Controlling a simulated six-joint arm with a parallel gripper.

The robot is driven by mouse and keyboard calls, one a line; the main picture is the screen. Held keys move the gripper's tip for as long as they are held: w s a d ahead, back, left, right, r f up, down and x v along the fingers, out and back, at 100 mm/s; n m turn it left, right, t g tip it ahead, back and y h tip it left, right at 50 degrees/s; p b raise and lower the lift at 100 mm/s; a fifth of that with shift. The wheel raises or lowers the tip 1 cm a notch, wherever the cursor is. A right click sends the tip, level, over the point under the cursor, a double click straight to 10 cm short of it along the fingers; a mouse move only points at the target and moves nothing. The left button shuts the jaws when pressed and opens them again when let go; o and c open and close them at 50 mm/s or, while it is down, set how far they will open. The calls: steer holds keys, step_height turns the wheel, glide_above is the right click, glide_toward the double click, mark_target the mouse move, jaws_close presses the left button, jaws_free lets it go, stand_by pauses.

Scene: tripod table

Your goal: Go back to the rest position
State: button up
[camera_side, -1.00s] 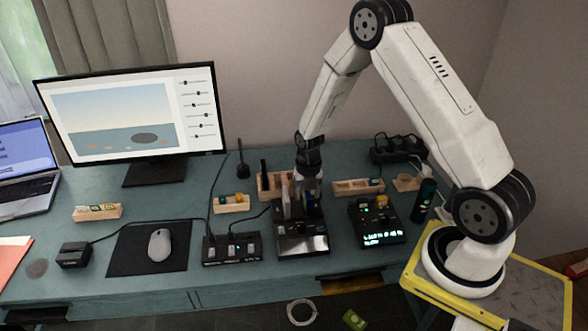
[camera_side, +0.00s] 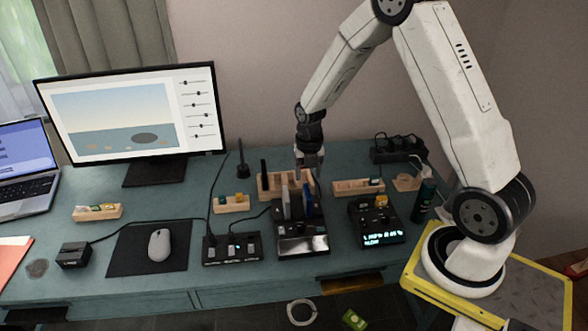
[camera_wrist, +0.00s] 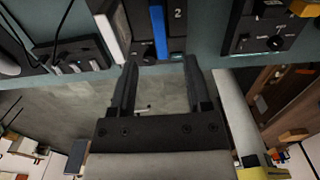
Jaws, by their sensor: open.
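My gripper (camera_side: 309,166) hangs from my arm above the black dock with a silver front (camera_side: 303,243), pointing down. In the wrist view my gripper (camera_wrist: 158,68) has its two fingers apart with nothing between them. A white slab (camera_side: 286,203) and a blue slab (camera_side: 306,200) stand upright in the dock, below the gripper and apart from it. The blue slab (camera_wrist: 158,30) also shows in the wrist view, beside a "2" mark.
A black device with a lit display (camera_side: 376,238) stands right of the dock, and a switch box (camera_side: 232,248) left. Wooden trays (camera_side: 358,187) lie behind. A green bottle (camera_side: 424,201), a monitor (camera_side: 130,110) and a mouse (camera_side: 159,245) are also on the desk (camera_side: 140,285).

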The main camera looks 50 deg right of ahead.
stand_by(0.5)
steer(key=shift+s+a+r+m, duration=0.25)
steer(key=shift+a+r+m, duration=0.4)
steer(key=shift+m, duration=0.45)
steer(key=s+a+r+m+t, duration=0.1)
steer(key=s+a+r+m, duration=0.2)
steer(key=m, duration=0.9)
steer(key=s+a+r+m+t, duration=0.1)
steer(key=s+a+r+m, duration=0.3)
steer(key=s+a+m, duration=0.4)
steer(key=shift+s+a+r+m+t, duration=0.2)
steer(key=shift+s+a+m+t, duration=0.1)
steer(key=shift+m, duration=2.1)
steer(key=shift+w, duration=0.1)
steer(key=shift+c, duration=0.2)
